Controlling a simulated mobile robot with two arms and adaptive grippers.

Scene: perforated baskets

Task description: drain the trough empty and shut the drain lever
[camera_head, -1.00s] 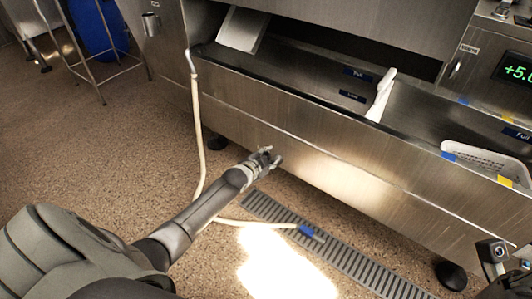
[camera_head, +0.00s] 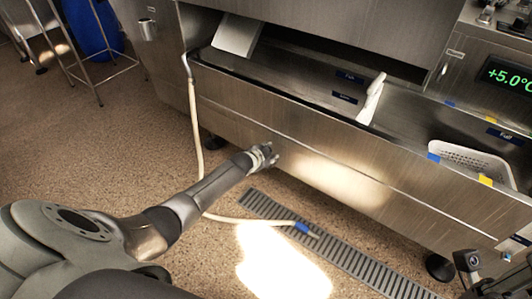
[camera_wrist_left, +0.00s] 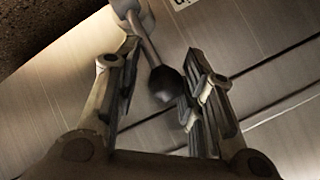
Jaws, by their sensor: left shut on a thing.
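The steel trough (camera_head: 300,128) runs across the head view; I cannot tell how much water is in it. My left gripper (camera_head: 270,154) is low at the front face of the trough. In the left wrist view, the drain lever (camera_wrist_left: 147,45), a thin rod with a dark round knob (camera_wrist_left: 165,83), lies between the fingers of my left gripper (camera_wrist_left: 160,95). The gripper is shut on the lever at its knob end. In the head view the gripper hides the lever. Part of my right arm shows at the lower right corner; its fingers cannot be made out.
A pale hose (camera_head: 195,125) runs from the trough's left end to the slotted floor drain (camera_head: 340,257). A display (camera_head: 510,75) reads +5.0°C.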

